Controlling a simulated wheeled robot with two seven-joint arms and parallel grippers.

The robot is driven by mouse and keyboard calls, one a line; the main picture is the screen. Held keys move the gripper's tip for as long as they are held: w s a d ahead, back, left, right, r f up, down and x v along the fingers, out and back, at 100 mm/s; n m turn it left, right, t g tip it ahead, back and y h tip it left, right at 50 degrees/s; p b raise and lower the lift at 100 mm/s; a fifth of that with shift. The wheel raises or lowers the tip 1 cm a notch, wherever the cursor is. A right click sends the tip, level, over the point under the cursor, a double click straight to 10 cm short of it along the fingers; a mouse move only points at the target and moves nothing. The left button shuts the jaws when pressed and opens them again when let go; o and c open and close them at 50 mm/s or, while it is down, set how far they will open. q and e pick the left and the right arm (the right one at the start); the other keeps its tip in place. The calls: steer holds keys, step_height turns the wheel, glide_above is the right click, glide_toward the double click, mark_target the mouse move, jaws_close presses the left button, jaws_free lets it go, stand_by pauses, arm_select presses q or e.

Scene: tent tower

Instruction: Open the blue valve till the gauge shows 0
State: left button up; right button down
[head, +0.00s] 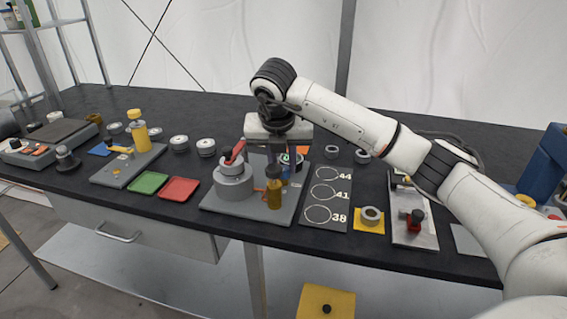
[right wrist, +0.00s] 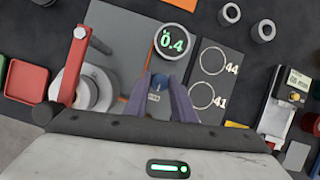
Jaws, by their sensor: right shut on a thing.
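The grey plate (head: 232,207) carries a grey round vessel (head: 233,183) with a red lever on top. The gauge (right wrist: 174,41) is a dark dial with green digits reading 0.4 in the right wrist view. The blue valve (right wrist: 159,83) sits just below the gauge there, between my fingertips. My right gripper (right wrist: 162,95) points down from above and is shut on the blue valve. In the head view the gripper and wrist partly hide the gauge (head: 291,158). My left gripper is in neither view.
A dark card (head: 327,222) with circles marked 44, 41 and 38 lies to the right, then a ring on a yellow pad (head: 369,228). Green (head: 148,183) and red (head: 179,189) trays lie left.

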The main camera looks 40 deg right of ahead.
steer(key=c, duration=1.5)
jaws_free()
steer(key=v, duration=1)
steer(key=shift+s+r+p, duration=0.1)
steer(key=shift+r+p, duration=0.05)
steer(key=shift+p, duration=0.25)
